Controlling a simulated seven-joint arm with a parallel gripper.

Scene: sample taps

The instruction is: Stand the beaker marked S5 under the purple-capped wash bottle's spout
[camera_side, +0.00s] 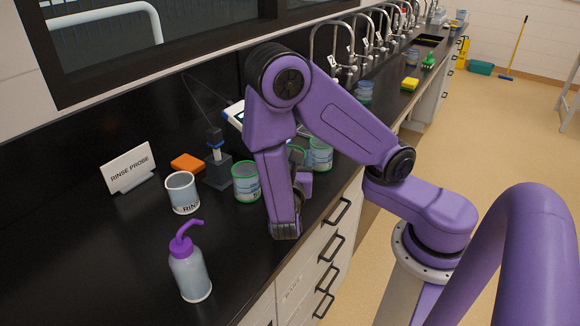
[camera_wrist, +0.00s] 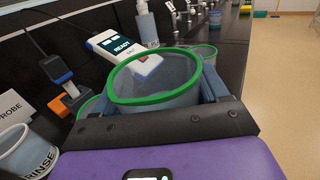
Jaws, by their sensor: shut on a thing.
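The purple-capped wash bottle (camera_side: 189,268) stands upright at the front left of the black bench in the side view, its purple spout (camera_side: 188,229) bent over at the top. My gripper (camera_side: 299,186) is low over the bench, and its jaws are shut on a clear green-rimmed beaker (camera_wrist: 155,98), which fills the middle of the wrist view. In the side view this beaker (camera_side: 297,152) is mostly hidden by my arm. Its mark is not readable, so I cannot tell whether it is S5. Green-rimmed beakers stand on both sides of it, left (camera_side: 246,184) and right (camera_side: 320,154).
A RINSE beaker (camera_side: 182,193), a RINSE PROBE sign (camera_side: 129,168), an orange block (camera_side: 187,163) and a probe stand (camera_side: 217,170) are on the left. A meter reading READY (camera_wrist: 118,47) is behind. Bare bench lies around the wash bottle.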

